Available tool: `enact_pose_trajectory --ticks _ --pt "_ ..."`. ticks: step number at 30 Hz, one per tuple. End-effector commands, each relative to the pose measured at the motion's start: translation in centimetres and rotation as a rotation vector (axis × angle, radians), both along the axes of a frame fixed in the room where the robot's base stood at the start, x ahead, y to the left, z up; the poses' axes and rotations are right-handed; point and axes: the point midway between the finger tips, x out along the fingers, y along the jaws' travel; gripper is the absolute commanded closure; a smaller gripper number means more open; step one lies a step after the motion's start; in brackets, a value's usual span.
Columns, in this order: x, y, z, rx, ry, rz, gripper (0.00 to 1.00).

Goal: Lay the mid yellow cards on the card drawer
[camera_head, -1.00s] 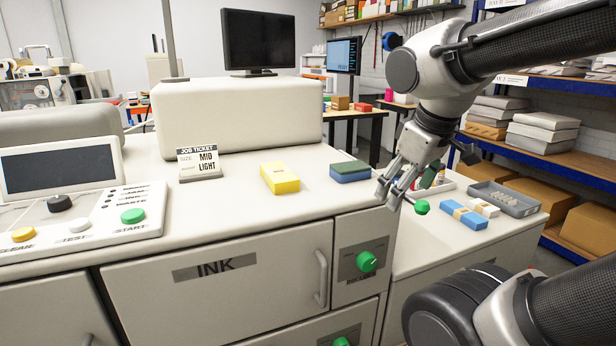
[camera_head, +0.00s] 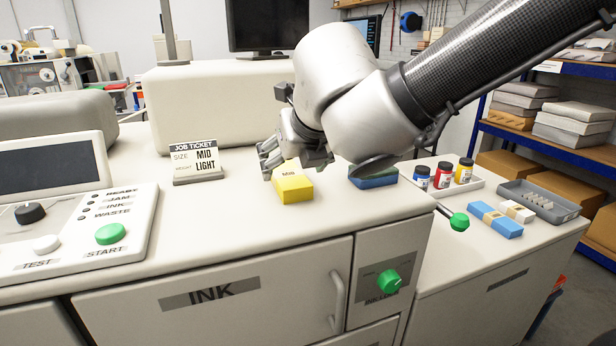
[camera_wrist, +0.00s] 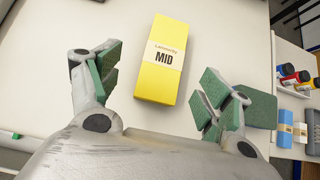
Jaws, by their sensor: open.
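The yellow pack of mid cards (camera_head: 293,187) lies on the white machine top, right of the job ticket. In the wrist view the same yellow pack (camera_wrist: 160,60) shows a pale band reading MID, between and ahead of my fingers. My gripper (camera_head: 280,163) hangs just behind and above the pack in the head view. In the wrist view my gripper (camera_wrist: 162,85) has its green-padded fingers spread wide, one either side of the pack, with nothing held. I cannot make out which part is the card drawer.
The job ticket (camera_head: 194,162) reads MID LIGHT. On the right are ink bottles (camera_head: 443,175), a banded blue pack (camera_head: 495,220) and a grey tray (camera_head: 541,201). A green-tipped lever (camera_head: 459,222) sticks out nearby.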

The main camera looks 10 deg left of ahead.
Motion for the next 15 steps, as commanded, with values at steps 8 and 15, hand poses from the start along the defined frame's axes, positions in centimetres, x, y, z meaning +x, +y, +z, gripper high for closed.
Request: enact_pose_trajectory --ticks 8,15 --pt "2.9 0.9 -2.6 -0.001 0.004 -0.009 0.21" --pt "4.6 1.9 -4.4 0.001 0.004 -0.008 0.21"
